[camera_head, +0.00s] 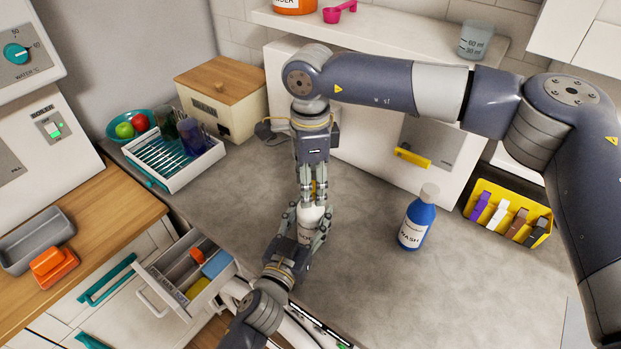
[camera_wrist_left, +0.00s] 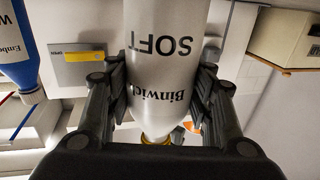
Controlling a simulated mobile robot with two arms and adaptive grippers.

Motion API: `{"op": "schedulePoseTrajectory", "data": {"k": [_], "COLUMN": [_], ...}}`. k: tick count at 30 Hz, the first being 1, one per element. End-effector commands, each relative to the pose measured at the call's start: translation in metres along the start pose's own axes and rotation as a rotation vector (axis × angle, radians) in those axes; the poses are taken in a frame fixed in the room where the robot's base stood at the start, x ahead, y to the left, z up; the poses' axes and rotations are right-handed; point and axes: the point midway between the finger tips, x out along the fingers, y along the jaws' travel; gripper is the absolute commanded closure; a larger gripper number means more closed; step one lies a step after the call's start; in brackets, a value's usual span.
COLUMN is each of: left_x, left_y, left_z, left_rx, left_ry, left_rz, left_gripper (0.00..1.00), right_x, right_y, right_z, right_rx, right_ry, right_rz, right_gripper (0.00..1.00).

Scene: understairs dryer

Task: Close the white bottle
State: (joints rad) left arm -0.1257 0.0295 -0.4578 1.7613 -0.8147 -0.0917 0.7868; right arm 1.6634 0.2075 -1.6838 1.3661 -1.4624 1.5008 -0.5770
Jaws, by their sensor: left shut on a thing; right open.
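The white bottle (camera_head: 310,217) stands upright on the grey counter. My left gripper (camera_head: 307,232) is shut on its body from the front. In the left wrist view the white bottle (camera_wrist_left: 165,65) appears upside down, with "Binwick SOFT" lettering, between the fingers of my left gripper (camera_wrist_left: 163,90). A yellow band (camera_wrist_left: 157,139) shows at its neck; the top beyond it is hidden. My right gripper (camera_head: 313,196) points down from above, open, with its fingertips just over the bottle's top. Something yellow-orange shows between its fingers; whether it is a cap, I cannot tell.
A blue bottle (camera_head: 417,222) with a white cap stands to the right. A yellow bin (camera_head: 535,237) holds several small items. A white dish rack (camera_head: 158,180) and a wooden-lidded box (camera_head: 243,121) stand at the back left. An open drawer (camera_head: 219,287) is at front left. The counter's middle is clear.

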Motion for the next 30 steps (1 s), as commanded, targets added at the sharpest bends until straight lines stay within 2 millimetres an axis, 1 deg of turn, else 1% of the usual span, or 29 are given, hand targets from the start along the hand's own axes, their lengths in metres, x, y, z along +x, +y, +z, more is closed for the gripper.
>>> {"op": "schedulePoseTrajectory", "data": {"k": [1, 7, 14, 17, 24, 28, 29, 30], "left_x": [-0.0001, -0.0001, 0.0000, 0.0000, 0.0000, 0.0000, 0.0000, 0.0000], "left_y": [-0.0001, -0.0001, -0.0002, -0.0002, -0.0003, -0.0003, -0.0003, -0.0003], "left_z": [0.0006, 0.0006, 0.0006, 0.0005, 0.0006, 0.0005, 0.0005, 0.0005], "left_rx": [-0.001, -0.001, -0.001, -0.001, -0.001, -0.001, -0.001, -0.001], "left_ry": [-0.001, -0.001, -0.001, -0.001, -0.001, -0.001, -0.001, -0.001], "left_rz": [0.000, 0.000, -0.001, -0.001, -0.001, -0.001, -0.001, -0.001], "left_gripper": [1.00, 1.00, 1.00, 1.00, 1.00, 1.00, 1.00, 1.00], "right_x": [-0.0001, -0.0003, -0.0003, -0.0001, 0.0002, 0.0000, 0.0000, 0.0000], "right_y": [0.0000, 0.0000, 0.0001, 0.0002, 0.0003, 0.0003, 0.0003, 0.0004], "right_z": [0.0000, 0.0000, 0.0001, 0.0002, 0.0002, 0.0002, 0.0002, 0.0002], "right_rx": [0.000, 0.000, 0.018, 0.108, 0.455, 0.442, 0.441, 0.441], "right_ry": [0.000, 0.000, 0.000, 0.000, 0.000, 0.000, 0.000, 0.000], "right_rz": [0.000, 0.000, 0.001, 0.001, 0.001, 0.001, 0.001, 0.001], "right_gripper": [0.54, 1.00, 1.00, 1.00, 1.00, 1.00, 0.70, 0.61]}}
